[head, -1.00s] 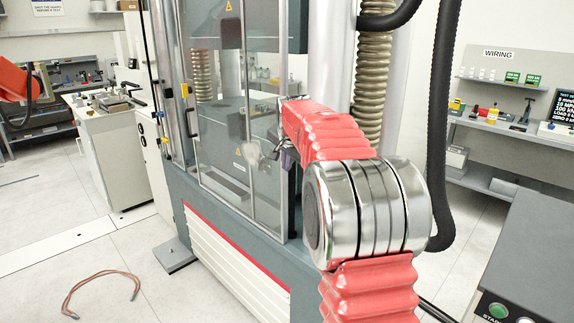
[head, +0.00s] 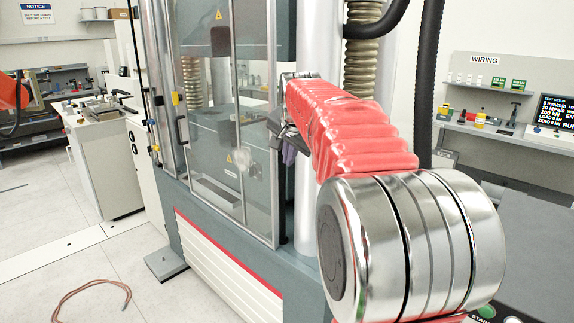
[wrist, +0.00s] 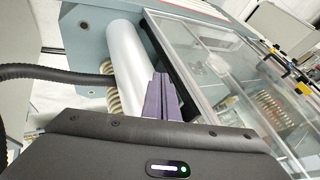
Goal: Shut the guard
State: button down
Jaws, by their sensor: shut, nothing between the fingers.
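The guard (head: 257,110) is a clear panel in a metal frame on the front of the grey testing machine. It also shows in the wrist view (wrist: 215,75). A dark handle (head: 181,131) stands on the left of the machine's glazed front. I cannot tell how wide any opening is. My gripper (head: 289,152) is just right of the guard's right edge, partly hidden by my red-sleeved arm. In the wrist view its purple fingers (wrist: 165,97) are together and empty, beside the silver column and the guard's frame.
A black cable (head: 428,80) hangs at the right. A copper-coloured cable (head: 90,290) lies on the floor, left. A white bench (head: 100,150) is at the left. The left floor is mostly clear.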

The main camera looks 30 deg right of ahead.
jog(key=shift+s+a+r, duration=0.1)
jog(key=shift+r, duration=0.05)
jog(key=s+a+f+n+y, duration=0.15)
jog(key=s+a+n, duration=0.25)
jog(key=s+a, duration=0.4)
jog(key=s+a+f+n, duration=0.3)
jog(key=s+a, duration=0.5)
jog(key=a, duration=0.1)
jog(key=s+a+f+n, duration=0.3)
jog(key=s+f, duration=0.3)
jog(key=s, duration=0.2)
jog(key=s+a+f+n+g+y, duration=0.1)
jog(key=s+a+f+n, duration=0.2)
jog(key=s+a+f, duration=0.2)
jog(key=s+f, duration=0.1)
jog(key=s, duration=0.2)
jog(key=shift+s+a+n, duration=0.15)
jog(key=shift+a+n, duration=0.15)
jog(key=shift+a, duration=0.05)
jog(key=shift+s, duration=0.1)
